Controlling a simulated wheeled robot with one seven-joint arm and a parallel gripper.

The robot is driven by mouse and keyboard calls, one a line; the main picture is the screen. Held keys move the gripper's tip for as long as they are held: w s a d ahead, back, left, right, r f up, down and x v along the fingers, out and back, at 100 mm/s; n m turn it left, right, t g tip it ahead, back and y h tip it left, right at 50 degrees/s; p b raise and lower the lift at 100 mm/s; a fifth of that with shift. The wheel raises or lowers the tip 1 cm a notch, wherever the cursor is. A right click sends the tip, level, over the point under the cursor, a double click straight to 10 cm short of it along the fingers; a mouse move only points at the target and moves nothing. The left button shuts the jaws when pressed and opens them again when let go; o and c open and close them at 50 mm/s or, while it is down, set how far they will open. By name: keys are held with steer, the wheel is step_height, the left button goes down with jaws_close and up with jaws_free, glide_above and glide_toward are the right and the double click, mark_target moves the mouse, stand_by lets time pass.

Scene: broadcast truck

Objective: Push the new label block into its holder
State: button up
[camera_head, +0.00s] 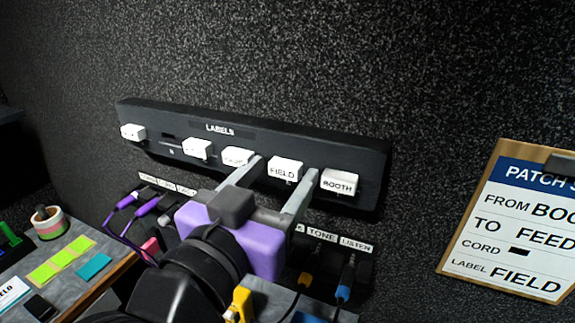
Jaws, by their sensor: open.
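The white FIELD label block (285,171) is at the dark label rail (370,160) on the wall. My gripper (284,168), purple and grey, points at the rail with its fingers spread. One fingertip is on each side of the FIELD block, and no grip on it shows. I cannot tell how deep the block sits in its holder or whether the fingers touch it. The BOOTH block (339,183) is to its right. Another white block (236,157), partly hidden by the left finger, is to its left. An empty slot (168,137) shows further left.
Below the rail are jacks with purple cords (146,207), a yellow plug (305,279) and a blue plug (346,277). A clipboard (515,225) at right reads label FIELD. A desk (118,266) with sticky notes is at lower left. The wall above the rail is clear.

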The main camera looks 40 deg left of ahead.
jaws_close()
steer(key=v, duration=0.6)
stand_by(1.4)
steer(key=shift+s, duration=0.15)
steer(key=shift+v, duration=1.4)
